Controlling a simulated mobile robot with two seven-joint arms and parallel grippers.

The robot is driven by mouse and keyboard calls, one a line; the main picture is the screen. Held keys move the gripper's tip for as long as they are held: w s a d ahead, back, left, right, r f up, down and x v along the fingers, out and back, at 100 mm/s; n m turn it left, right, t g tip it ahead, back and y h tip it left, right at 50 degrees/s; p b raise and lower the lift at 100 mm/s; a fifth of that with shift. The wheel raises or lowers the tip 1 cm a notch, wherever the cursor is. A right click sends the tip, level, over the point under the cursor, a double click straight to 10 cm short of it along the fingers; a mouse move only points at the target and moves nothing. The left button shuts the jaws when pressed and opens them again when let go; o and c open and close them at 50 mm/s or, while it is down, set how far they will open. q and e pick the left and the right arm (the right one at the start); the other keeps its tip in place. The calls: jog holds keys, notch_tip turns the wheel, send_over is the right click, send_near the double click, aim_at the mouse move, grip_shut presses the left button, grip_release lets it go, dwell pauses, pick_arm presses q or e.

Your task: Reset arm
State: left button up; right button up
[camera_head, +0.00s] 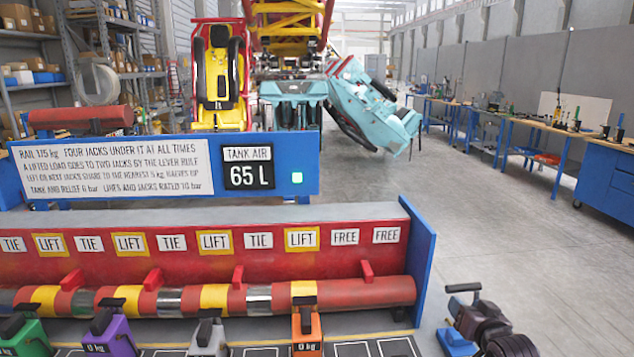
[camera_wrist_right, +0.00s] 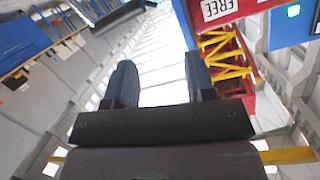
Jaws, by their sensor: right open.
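My right gripper (camera_head: 461,312) is at the lower right of the head view, right of the jacks and near the blue end plate. In the right wrist view its two dark fingers (camera_wrist_right: 160,80) are apart with nothing between them. My left gripper is not in view. A red rail (camera_head: 350,291) with yellow and silver bands lies along the rack front. A green jack (camera_head: 28,335), a purple jack (camera_head: 118,336), a grey jack (camera_head: 208,340) and an orange jack (camera_head: 307,335) stand before it, with black handles on top.
The red rack (camera_head: 370,258) carries TIE, LIFT and FREE labels and ends in a blue plate (camera_head: 418,262). A blue sign board (camera_head: 235,148) reads 65 L with a green light. Workbenches (camera_head: 540,130) line the right; the floor between is clear.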

jog(key=s+a+f+n+g, duration=0.1)
jog(key=s+a+f, duration=0.1)
jog(key=s+f, duration=0.4)
jog(key=s+a+f+n+g, duration=0.1)
jog(key=s+f, duration=0.5)
jog(key=s, duration=0.9)
jog(key=s+a+f+n+g, duration=0.1)
jog(key=s+a+f+g, duration=0.1)
jog(key=s+f, duration=0.4)
jog(key=s, duration=0.5)
jog(key=shift+s+a+f+h, duration=0.15)
jog(key=shift+s+a+h, duration=0.15)
jog(key=shift+a+h, duration=0.1)
